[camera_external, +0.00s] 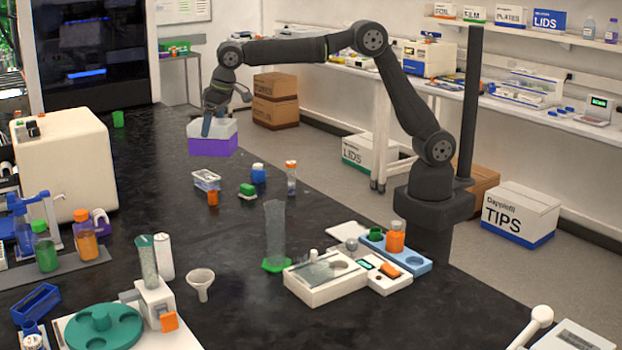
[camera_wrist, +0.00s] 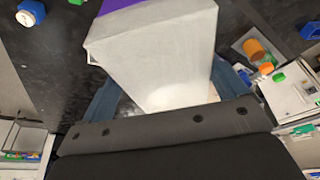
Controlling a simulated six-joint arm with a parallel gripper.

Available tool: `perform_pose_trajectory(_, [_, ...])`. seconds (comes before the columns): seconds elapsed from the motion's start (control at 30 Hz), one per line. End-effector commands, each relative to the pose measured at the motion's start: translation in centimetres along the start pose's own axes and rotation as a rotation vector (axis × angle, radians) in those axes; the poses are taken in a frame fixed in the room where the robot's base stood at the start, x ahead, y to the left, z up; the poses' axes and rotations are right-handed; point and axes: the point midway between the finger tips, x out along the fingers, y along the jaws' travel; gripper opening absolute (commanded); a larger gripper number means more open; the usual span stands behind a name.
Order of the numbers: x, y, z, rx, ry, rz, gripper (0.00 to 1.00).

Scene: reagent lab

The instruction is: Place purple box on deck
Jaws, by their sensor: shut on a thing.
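The purple box (camera_external: 213,147) has a white upper part and a purple lower band. It hangs upright below my gripper (camera_external: 210,126) over the far part of the black bench (camera_external: 160,215); I cannot tell how high it is or whether it touches. In the wrist view the white side of the box (camera_wrist: 155,55) fills the middle, with a purple strip at the top. The blue-grey fingers of my gripper (camera_wrist: 165,88) press on both sides of it. I cannot tell which surface is the deck.
A small clear rack (camera_external: 206,180), a green-and-white item (camera_external: 247,190), a blue bottle (camera_external: 258,174) and an orange-capped tube (camera_external: 291,178) stand in front of the box. A large white machine (camera_external: 65,160) stands to the left. The bench between machine and box is mostly clear.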

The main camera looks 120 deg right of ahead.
Motion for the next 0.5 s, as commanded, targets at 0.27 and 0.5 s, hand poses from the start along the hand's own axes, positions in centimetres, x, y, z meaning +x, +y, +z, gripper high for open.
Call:
perform_pose_trajectory(0.27, [-2.3, -13.6, 7.3, -0.223, 0.000, -0.069, 0.64])
perform_pose_trajectory(0.5, [-4.8, -23.3, 15.4, -0.410, 0.002, -0.127, 0.64])
